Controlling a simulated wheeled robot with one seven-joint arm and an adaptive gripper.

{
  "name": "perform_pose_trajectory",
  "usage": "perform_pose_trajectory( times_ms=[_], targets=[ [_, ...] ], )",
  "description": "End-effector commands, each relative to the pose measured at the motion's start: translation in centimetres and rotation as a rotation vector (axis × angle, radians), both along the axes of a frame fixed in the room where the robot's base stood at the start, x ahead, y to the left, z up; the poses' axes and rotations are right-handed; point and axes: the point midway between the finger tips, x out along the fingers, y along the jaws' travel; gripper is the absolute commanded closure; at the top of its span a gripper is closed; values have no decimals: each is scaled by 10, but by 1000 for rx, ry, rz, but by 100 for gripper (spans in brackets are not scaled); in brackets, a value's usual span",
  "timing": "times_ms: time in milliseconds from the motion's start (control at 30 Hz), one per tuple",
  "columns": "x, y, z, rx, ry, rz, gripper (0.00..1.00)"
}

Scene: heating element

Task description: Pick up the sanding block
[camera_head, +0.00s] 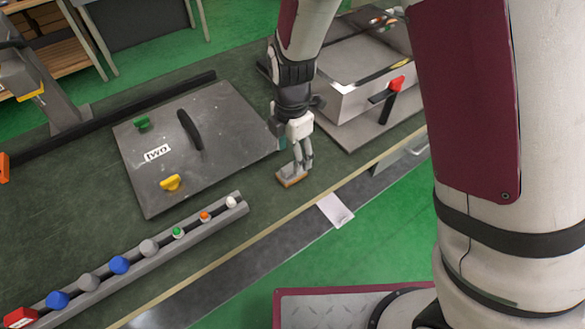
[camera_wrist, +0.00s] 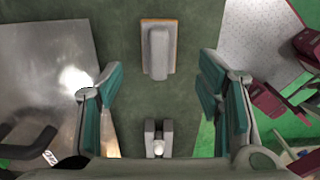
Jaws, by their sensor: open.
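The sanding block (camera_head: 292,178) lies on the dark green bench top near its front edge, with a grey upper part and an orange-brown base. In the wrist view the sanding block (camera_wrist: 158,49) lies ahead of the fingers, its long side running away from the camera, centred between them. My gripper (camera_head: 303,165) is above and close to the block in the head view and partly covers it. In the wrist view my gripper (camera_wrist: 160,88) has its two fingers wide apart with nothing between them. I cannot tell the exact height of the fingertips above the block.
A grey metal plate (camera_head: 195,175) with a black handle and green and yellow knobs lies left of the block. A rail (camera_head: 215,220) with several coloured buttons runs along the front. A metal box (camera_head: 345,100) with a red-handled switch stands at the right. A white card (camera_head: 335,210) lies by the edge.

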Motion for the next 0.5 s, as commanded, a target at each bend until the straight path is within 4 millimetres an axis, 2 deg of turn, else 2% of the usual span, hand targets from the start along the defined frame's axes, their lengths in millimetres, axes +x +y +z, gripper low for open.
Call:
perform_pose_trajectory(
  times_ms=[267, 500],
  targets=[
    [0, 0, -18, -1, 1, -1, 40],
    [1, -1, -48, -2, 1, -1, 40]
  ],
)
